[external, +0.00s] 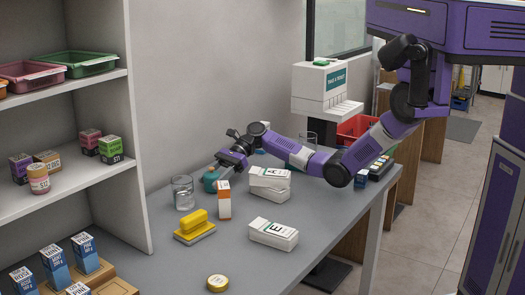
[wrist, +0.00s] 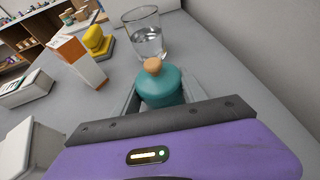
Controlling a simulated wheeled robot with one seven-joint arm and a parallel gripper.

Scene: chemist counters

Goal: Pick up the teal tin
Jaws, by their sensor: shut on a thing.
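The teal tin (external: 210,181) is a rounded teal container on the grey counter. In the wrist view the teal tin (wrist: 160,86) shows a round tan knob on top. My gripper (external: 222,168) reaches down to it from the right, and in the wrist view my gripper (wrist: 160,98) has its fingers on both sides of the tin, shut on it. The tin's lower part is hidden, and I cannot tell whether it touches the counter.
A glass of water (external: 183,192) stands just beyond the tin. An orange and white box (external: 224,200), a yellow sponge-like block (external: 195,224) and white cartons (external: 273,233) are close by. A shelf wall (external: 120,150) stands left.

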